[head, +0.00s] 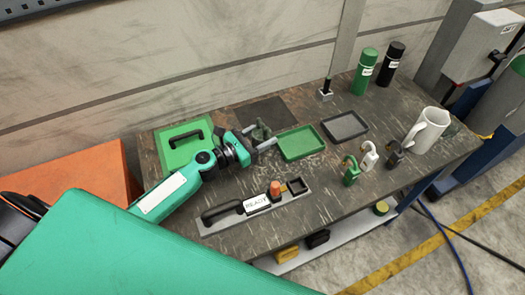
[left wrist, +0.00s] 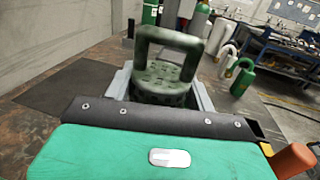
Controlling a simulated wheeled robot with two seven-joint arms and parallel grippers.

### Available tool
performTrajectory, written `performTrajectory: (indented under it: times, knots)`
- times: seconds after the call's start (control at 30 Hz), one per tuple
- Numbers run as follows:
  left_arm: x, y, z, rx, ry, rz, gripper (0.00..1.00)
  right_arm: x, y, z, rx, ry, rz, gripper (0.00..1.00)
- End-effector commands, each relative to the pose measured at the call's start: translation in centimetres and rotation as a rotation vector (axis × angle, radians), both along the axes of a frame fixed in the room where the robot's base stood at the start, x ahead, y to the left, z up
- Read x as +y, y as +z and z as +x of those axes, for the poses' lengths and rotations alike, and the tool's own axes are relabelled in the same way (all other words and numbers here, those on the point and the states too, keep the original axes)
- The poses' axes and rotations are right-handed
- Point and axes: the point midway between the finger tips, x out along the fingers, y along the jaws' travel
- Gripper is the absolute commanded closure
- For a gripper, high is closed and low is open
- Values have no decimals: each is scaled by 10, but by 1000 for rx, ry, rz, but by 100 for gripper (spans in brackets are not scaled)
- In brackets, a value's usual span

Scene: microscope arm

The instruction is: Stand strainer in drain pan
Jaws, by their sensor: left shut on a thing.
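The strainer (head: 260,131) is dark green, with a perforated round body and a loop handle on top. My left gripper (head: 262,141) is shut on it, above the left part of the bench. In the left wrist view, the strainer (left wrist: 166,78) stands upright between the two grey fingers, handle up. Two shallow pans lie to the right of the gripper: a green one (head: 300,143) close by and a dark grey one (head: 345,126) beyond it. I cannot tell which is the drain pan. Whether the strainer touches the bench is unclear. My right gripper is not in view.
A green case or plate with a black handle (head: 180,147) lies behind my left arm. A tool holder labelled READY (head: 258,204) lies in front. Several padlocks, including a green one (head: 351,171), a white mug (head: 427,131) and two spray cans stand to the right.

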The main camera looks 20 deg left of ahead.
Motion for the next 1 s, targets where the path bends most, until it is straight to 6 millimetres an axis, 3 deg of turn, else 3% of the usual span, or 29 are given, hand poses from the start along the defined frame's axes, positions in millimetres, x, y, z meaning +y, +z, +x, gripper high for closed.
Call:
performTrajectory:
  times: [0.5,0.93,0.97,1.0]
  knots:
    - [0,-57,0,1,1,-1,70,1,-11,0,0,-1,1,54]
    - [0,-64,0,-1,0,0,70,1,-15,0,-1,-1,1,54]
    - [0,-64,0,-1,-1,1,43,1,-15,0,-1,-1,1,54]
    - [0,-63,0,-1,-1,1,35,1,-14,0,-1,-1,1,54]
